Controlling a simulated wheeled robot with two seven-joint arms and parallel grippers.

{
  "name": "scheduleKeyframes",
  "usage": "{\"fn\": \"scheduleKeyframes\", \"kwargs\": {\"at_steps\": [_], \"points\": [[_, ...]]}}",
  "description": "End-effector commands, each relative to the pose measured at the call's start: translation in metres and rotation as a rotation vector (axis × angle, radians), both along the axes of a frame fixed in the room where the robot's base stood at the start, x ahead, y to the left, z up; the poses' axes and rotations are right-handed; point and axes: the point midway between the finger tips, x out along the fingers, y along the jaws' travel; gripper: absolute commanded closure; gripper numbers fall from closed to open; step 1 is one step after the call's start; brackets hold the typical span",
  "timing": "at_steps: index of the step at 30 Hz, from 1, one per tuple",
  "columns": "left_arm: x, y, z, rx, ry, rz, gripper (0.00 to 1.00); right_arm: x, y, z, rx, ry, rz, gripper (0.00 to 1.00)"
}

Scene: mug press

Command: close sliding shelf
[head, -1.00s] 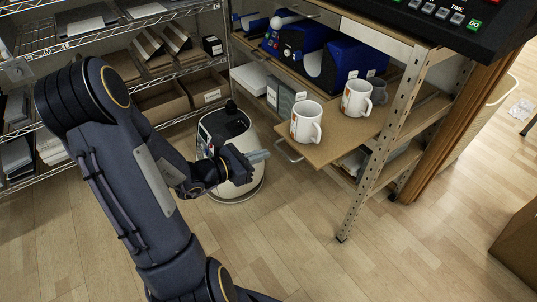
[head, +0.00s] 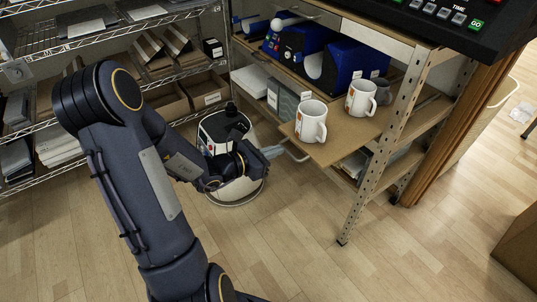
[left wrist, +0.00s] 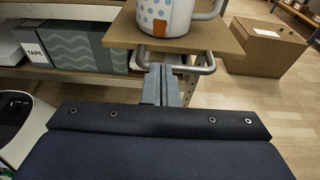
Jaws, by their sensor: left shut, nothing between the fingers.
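The sliding shelf (head: 322,152) is a brown board that sticks out from the metal rack at the right of the head view. A metal handle (head: 294,152) is on its front edge; the handle also shows in the left wrist view (left wrist: 207,66). Two white mugs stand on the shelf, a front one (head: 309,122) and a back one (head: 359,98). My left gripper (head: 272,151) is shut and empty, its fingertips close to the handle. In the left wrist view the fingers (left wrist: 160,84) point at the handle; whether they touch it I cannot tell. My right gripper is out of view.
A white round bin-like device (head: 222,130) stands on the floor behind my left gripper. Blue machines (head: 345,65) sit on the rack. A wire shelf (head: 60,50) stands at the left. The wooden floor in front is clear.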

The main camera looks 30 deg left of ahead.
Motion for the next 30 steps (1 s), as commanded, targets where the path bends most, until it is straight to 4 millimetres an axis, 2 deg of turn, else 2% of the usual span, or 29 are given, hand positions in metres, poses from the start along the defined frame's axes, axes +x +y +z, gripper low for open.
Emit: {"fn": "scheduleKeyframes", "kwargs": {"at_steps": [30], "points": [[0.168, -0.071, -0.001, -0.001, -0.003, -0.003, 1.0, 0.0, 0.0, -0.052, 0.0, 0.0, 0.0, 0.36]]}}
